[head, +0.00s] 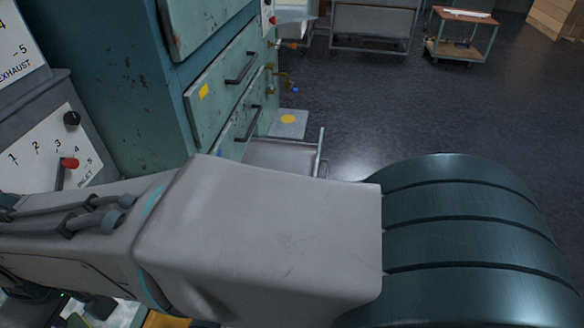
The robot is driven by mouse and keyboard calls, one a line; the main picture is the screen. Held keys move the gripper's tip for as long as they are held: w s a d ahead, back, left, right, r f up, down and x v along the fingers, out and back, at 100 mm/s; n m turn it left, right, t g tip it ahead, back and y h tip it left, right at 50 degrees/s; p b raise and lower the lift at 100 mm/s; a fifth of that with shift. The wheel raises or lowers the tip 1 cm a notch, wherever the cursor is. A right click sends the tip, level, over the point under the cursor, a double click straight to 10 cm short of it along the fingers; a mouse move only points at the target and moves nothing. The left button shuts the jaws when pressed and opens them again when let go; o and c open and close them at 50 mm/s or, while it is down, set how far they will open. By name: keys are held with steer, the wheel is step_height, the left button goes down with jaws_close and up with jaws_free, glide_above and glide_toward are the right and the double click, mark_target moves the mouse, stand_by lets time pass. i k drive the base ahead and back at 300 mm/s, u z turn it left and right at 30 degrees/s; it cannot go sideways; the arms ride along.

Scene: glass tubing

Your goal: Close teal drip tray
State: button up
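The drip tray (280,153) shows low on the teal cabinet, below its drawers, and is pulled out to the right. Its inside looks grey and its thin upright front edge (320,148) is pale teal. My arm covers the near part of the tray. My gripper is not in view, so I cannot tell where it is relative to the tray or whether it is open. Only the large grey and dark teal links of my arm cross the lower picture.
The worn teal cabinet (120,75) has drawers with dark handles (240,68). A grey panel with a red-knobbed inlet lever (68,163) stands at left. A plate with a yellow dot (288,120) lies behind the tray. Dark floor (390,110) is open to the right; a small cart (461,38) stands far back.

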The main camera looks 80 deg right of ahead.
mark_target(302, 159)
steer(key=z, duration=0.75)
steer(key=k, duration=1.1)
steer(key=z, duration=2.45)
steer(key=i, duration=1.6)
steer(key=u, duration=1.05)
steer(key=i, duration=0.3)
steer(key=z, duration=0.5)
steer(key=k, duration=0.15)
steer(key=u, duration=0.4)
